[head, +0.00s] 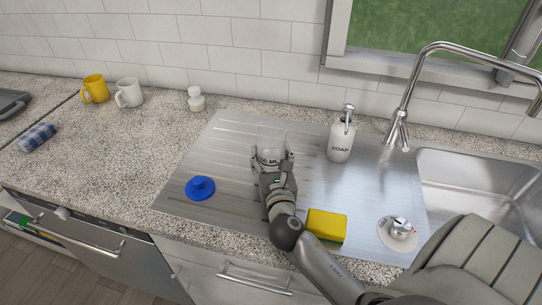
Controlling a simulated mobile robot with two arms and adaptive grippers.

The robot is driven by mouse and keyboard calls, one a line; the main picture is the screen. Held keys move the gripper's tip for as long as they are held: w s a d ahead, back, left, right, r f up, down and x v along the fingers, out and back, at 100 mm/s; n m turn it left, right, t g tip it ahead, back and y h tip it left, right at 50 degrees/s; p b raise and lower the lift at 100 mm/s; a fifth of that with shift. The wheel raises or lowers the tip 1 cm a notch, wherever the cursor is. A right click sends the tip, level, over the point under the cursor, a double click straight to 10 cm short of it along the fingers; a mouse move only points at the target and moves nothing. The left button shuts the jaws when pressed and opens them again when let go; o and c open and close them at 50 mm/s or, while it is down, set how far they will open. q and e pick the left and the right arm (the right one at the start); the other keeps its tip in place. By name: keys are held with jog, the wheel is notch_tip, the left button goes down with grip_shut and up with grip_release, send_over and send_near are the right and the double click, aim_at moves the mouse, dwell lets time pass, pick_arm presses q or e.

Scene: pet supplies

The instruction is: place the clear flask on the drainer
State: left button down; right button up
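The clear flask (270,136) is a faint, see-through vessel with markings, upright over the ridged steel drainer (222,145) in the head view. My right gripper (271,158) reaches in from the lower right, with a finger on each side of the flask's lower part, closed around it. The fingers hide part of the flask. I cannot tell whether its base touches the drainer. My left gripper is not in view.
On the drainer are a blue plug (200,188), a yellow sponge (327,225), a soap dispenser (341,138) and a round metal strainer (398,232). The sink (475,190) and faucet (405,95) are right. Two mugs (129,93) stand back left.

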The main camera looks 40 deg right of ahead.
jog(key=o, duration=1.1)
jog(key=shift+c, duration=0.2)
jog(key=shift+r, duration=0.15)
jog(key=b+v, duration=0.2)
jog(key=v, duration=0.9)
jog(key=shift+s+a, duration=0.25)
jog(key=shift+s, duration=0.25)
